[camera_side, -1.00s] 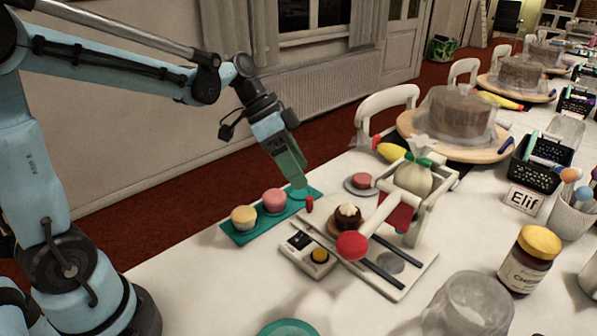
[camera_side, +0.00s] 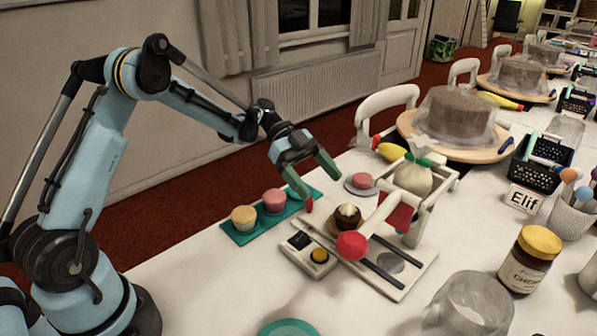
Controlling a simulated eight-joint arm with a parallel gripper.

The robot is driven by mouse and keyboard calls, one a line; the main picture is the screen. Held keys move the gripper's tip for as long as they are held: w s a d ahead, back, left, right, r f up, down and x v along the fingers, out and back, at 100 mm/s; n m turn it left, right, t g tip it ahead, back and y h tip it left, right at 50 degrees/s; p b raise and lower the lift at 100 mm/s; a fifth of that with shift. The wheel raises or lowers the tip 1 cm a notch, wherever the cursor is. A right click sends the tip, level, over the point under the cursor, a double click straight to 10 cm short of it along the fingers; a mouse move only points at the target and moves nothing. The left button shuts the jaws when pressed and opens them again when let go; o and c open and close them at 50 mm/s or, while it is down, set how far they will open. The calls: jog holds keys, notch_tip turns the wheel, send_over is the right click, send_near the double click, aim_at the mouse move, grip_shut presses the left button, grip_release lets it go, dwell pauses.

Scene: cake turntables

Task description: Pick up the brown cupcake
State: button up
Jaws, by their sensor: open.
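The brown cupcake (camera_side: 346,217) has a pale swirl on top. It sits on a small round stand on the white frame device (camera_side: 405,281), behind the red ball end of its lever. My gripper (camera_side: 321,185) is open and empty, with its green fingers spread above and to the left of the brown cupcake. It is apart from the cupcake. The nearer finger hangs close to the pink cupcake and a small red piece (camera_side: 309,205).
A teal tray (camera_side: 240,240) holds a yellow cupcake (camera_side: 243,217) and a pink cupcake (camera_side: 274,200). The red-ended lever (camera_side: 352,245) and piping bag (camera_side: 412,178) crowd the brown cupcake's right side. A control box (camera_side: 308,253) stands in front.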

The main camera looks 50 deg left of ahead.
aim_at(341, 207)
jog(key=x, duration=0.3)
jog(key=shift+d, duration=0.1)
jog(key=shift+w+f+x, duration=0.15)
jog(key=shift+x, duration=1.2)
jog(key=shift+w+f+x, duration=0.1)
jog(key=shift+w+x, duration=0.1)
jog(key=shift+x, duration=1.15)
jog(key=c, duration=1.2)
